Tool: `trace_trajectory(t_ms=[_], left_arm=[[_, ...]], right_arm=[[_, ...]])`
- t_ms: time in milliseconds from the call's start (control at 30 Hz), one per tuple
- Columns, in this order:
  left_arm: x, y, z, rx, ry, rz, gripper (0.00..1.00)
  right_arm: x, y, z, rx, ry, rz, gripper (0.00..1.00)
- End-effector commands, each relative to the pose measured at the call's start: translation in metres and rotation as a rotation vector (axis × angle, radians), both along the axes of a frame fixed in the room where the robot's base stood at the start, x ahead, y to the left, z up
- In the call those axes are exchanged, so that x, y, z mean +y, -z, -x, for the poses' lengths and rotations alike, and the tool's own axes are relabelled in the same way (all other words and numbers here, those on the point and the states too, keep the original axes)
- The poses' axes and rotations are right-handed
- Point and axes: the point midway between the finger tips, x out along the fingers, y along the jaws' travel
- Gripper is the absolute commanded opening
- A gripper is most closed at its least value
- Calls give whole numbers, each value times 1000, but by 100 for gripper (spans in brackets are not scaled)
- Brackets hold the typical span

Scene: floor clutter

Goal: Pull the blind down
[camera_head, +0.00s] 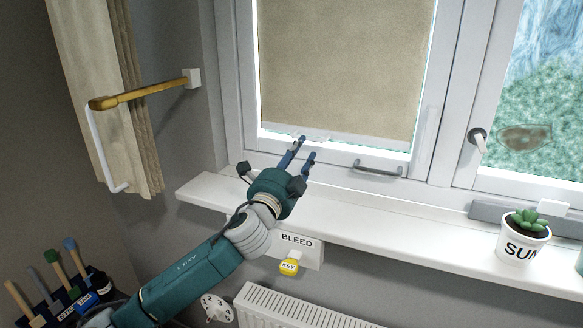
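The beige blind (345,65) hangs in the left window and covers most of its pane. Its lower edge is a little above the bottom of the frame, with a thin bright strip of glass below. A pale tab or bar (318,136) shows at the lower edge, left of the middle. My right gripper is not in view.
A white sill (390,232) runs below the window, with a potted succulent (521,243) at right. A metal handle (377,168) is on the lower frame. A curtain (95,80) and wooden rod (140,94) are at left. A radiator (290,308) stands below.

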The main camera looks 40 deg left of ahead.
Motion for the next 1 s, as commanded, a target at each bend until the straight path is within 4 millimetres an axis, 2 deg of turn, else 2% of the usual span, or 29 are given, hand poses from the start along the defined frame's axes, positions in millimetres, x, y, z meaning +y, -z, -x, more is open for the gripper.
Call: trace_trajectory(t_ms=[33,200,400,1000], left_arm=[[-3,4,11,4,1,1,33],[-10,10,38,4,1,2,33],[-14,14,58,3,-1,3,33],[-15,14,63,2,-1,2,33]], right_arm=[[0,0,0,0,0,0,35],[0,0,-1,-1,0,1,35],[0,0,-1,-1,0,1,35],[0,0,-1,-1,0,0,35]])
